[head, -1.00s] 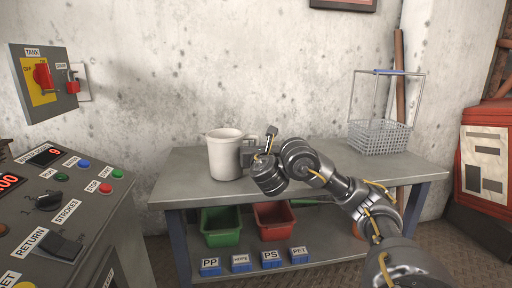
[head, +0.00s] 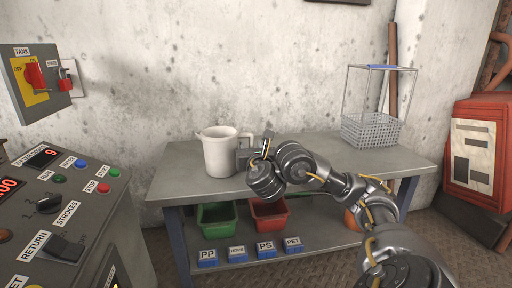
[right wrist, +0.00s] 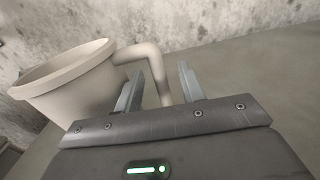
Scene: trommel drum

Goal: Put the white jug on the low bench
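The white jug (head: 220,152) stands upright on the grey top of a bench (head: 180,185), against the concrete wall. Its spout points left and its handle (head: 246,137) points right. My right gripper (head: 243,157) is at the handle side of the jug, below the handle's top. In the right wrist view the jug (right wrist: 65,85) is at the left, and its handle (right wrist: 152,68) comes down between the two spread fingers (right wrist: 158,88). Gaps show beside the handle, so the fingers look open around it. My left gripper is out of view.
A wire basket (head: 371,131) stands at the bench's right end. Green (head: 219,218) and red (head: 268,214) bins and several blue labelled blocks are on the lower shelf. A control panel (head: 60,215) fills the left. The bench top right of the jug is partly under my arm.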

